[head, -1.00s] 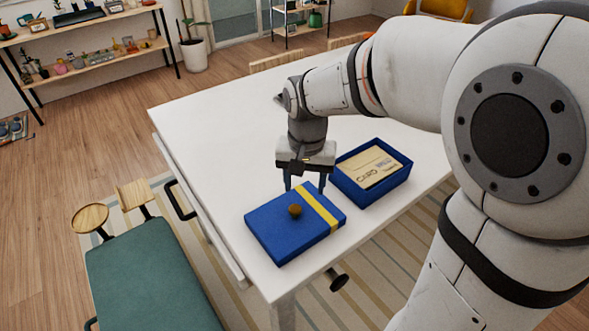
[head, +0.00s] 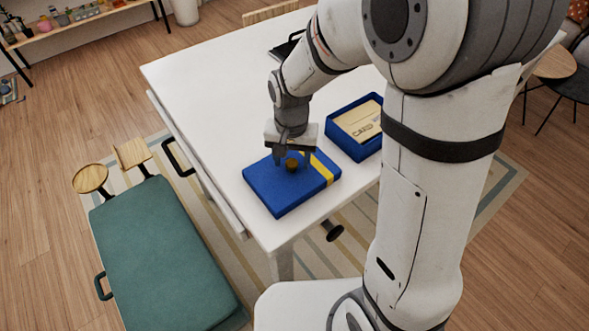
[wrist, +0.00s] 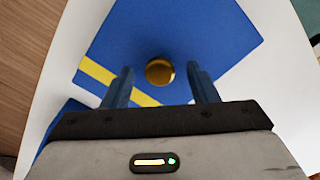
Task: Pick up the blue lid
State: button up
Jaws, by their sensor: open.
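The blue lid (head: 277,195) lies flat near the front corner of the white table. It has a yellow stripe across one side and a round brown-gold knob (head: 292,164) on top. My gripper (head: 291,161) is over the lid, pointing down. In the wrist view the lid (wrist: 205,35) fills the upper middle. The knob (wrist: 160,72) shows between and slightly beyond the two open fingers (wrist: 161,88). The fingers are apart from the knob on both sides. I cannot tell the exact height of the fingertips above the lid.
An open blue box (head: 337,143) with a tan card (head: 359,122) inside stands right of the lid on the white table (head: 205,85). A green bench (head: 160,255) stands to the left. A black tray-like thing (head: 284,48) lies at the table's back. The table's left part is clear.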

grip_shut()
dwell(0.4)
